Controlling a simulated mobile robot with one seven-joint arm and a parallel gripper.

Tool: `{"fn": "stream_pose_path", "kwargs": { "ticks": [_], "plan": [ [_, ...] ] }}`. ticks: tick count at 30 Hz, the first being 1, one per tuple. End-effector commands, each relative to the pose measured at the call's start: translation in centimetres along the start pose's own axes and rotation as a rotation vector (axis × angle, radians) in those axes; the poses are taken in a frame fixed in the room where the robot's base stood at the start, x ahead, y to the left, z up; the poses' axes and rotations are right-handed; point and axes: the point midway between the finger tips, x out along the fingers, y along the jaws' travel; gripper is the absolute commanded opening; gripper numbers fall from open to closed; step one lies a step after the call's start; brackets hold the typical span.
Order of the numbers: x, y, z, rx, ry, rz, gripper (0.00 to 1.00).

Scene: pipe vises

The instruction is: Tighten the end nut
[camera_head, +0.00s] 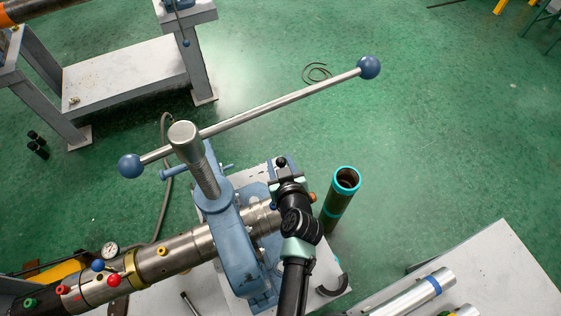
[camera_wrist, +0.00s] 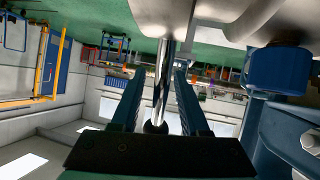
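The blue pipe vise (camera_head: 236,240) stands on a light bench, with a steel screw (camera_head: 203,170) and a long bar handle (camera_head: 270,106) with blue ball ends. A steel tool body (camera_head: 180,252) lies through it. My gripper (camera_head: 284,170) is just right of the vise, over the tool's right end, and hides much of it. In the wrist view, my gripper (camera_wrist: 161,90) has its fingers apart on both sides of a thin steel rod (camera_wrist: 163,75) with a dark ball end (camera_wrist: 156,127). Gaps show beside the rod. I cannot clearly make out the end nut.
A green-brown pipe (camera_head: 336,210) with a teal rim stands right of my gripper. A light table (camera_head: 480,280) with metal cylinders (camera_head: 415,294) is at lower right. Another bench (camera_head: 130,75) stands at upper left. The green floor at upper right is mostly clear, apart from a small hose coil (camera_head: 317,72).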

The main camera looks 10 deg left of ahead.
Motion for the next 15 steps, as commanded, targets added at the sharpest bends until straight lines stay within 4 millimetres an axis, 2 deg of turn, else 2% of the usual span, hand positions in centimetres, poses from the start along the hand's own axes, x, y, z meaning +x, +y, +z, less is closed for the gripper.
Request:
{"fn": "stream_pose_path", "kwargs": {
  "ticks": [8,15],
  "plan": [
    [-0.4,0.0,0.1,0.002,0.000,0.001,0.45],
    [-3.2,0.0,0.2,0.001,0.000,0.002,0.45]
  ]
}}
